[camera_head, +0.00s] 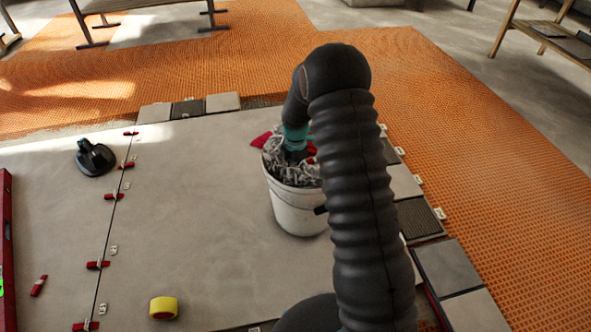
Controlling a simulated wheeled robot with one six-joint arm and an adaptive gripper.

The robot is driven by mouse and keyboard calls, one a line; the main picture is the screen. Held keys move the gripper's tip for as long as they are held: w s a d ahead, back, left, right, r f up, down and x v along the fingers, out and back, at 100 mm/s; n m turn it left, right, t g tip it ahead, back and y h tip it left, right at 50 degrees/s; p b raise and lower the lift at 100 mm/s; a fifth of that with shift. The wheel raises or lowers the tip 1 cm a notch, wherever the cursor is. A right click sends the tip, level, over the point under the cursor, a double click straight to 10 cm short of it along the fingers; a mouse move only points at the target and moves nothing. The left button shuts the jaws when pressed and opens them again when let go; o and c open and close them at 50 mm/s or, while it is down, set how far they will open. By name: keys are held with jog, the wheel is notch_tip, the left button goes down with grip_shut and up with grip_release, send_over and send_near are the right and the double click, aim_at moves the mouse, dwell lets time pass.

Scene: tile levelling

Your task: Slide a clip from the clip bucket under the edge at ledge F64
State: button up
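The clip bucket (290,212) is a white pail standing on the large grey tiles, right of the picture's middle. It is heaped with pale grey clips (274,158), and some red pieces (261,140) show at its rim. My gripper (298,158) points down into the bucket's mouth among the clips. Its fingertips are hidden, so I cannot tell whether it is open or holds a clip. White clips (440,213) sit along the right tile edge. No ledge label is readable, so I cannot tell which is F64.
Red wedges (98,265) and clips line the seam on the left. A black suction cup (95,158), a yellow tape roll (163,307) and a red level (6,250) lie on the tiles. Orange matting (480,130) borders them. The tile between seam and bucket is mostly clear.

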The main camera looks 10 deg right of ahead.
jog(key=o, duration=0.8)
jog(key=shift+c, duration=0.2)
jog(key=shift+p, duration=0.3)
jog(key=s+r+m+t, duration=0.1)
jog(key=s+r+m, duration=0.25)
jog(key=r, duration=0.85)
jog(key=s+r+m, duration=0.2)
jog(key=s+r, duration=0.2)
jog(key=r, duration=0.9)
jog(key=s+r+m+t, duration=0.2)
jog(key=s+r+m, duration=0.3)
jog(key=s, duration=0.5)
jog(key=s+r+m+t, duration=0.1)
jog(key=s+r+m, duration=0.45)
jog(key=s, duration=0.35)
jog(key=s+f+m+t, duration=0.1)
jog(key=s+m, duration=0.5)
jog(key=s, duration=0.4)
jog(key=shift+f+t, duration=0.3)
jog(key=shift+f, duration=0.05)
